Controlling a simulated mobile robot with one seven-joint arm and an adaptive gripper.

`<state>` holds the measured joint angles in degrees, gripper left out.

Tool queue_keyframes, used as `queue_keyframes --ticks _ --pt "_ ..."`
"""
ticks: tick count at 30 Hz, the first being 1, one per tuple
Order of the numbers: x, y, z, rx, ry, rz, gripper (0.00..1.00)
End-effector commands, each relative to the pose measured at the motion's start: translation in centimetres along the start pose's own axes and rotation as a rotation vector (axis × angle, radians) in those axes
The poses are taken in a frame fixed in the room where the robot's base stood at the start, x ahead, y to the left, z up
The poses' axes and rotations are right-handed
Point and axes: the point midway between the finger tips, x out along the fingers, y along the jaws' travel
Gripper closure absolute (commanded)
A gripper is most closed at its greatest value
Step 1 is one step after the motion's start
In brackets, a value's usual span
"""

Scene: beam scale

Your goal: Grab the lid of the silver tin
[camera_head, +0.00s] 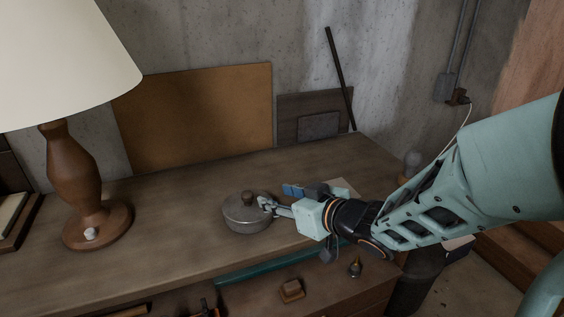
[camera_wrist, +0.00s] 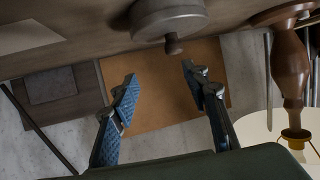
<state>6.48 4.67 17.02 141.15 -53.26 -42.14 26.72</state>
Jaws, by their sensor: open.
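The silver tin (camera_head: 245,217) is a round, low grey metal pot standing on the wooden bench. Its lid (camera_head: 236,201) is on and has a small dark knob (camera_head: 248,197). In the wrist view the tin (camera_wrist: 166,20) is at the top edge, partly cut off, with the knob (camera_wrist: 173,44) pointing down in the picture. My gripper (camera_head: 277,197) is just right of the tin in the head view, fingers open and apart. In the wrist view my gripper (camera_wrist: 158,76) has nothing between its blue-padded fingers, and the knob lies beyond their tips. I cannot tell whether a finger touches the tin.
A lamp with a wooden base (camera_head: 85,226) and cream shade (camera_head: 62,60) stands left on the bench (camera_head: 170,210). A brown board (camera_head: 200,115) leans on the wall behind. An open drawer (camera_head: 330,290) below the front edge holds small items. Bench left of the tin is clear.

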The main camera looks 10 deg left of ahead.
Motion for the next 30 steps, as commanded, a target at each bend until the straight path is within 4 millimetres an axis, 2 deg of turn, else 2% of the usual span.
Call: queue_keyframes --ticks 1,5,12,20,30 --pt "0.1 -1.1 0.2 0.005 -0.007 -0.027 0.58" --pt "1.2 -2.2 0.5 0.007 -0.011 -0.055 0.58" --pt "4.7 -2.3 0.6 0.008 -0.011 -0.052 0.58" --pt "6.4 -2.5 0.7 0.008 -0.011 -0.051 0.58" --pt "10.5 -3.0 0.9 0.006 -0.01 -0.05 0.58"
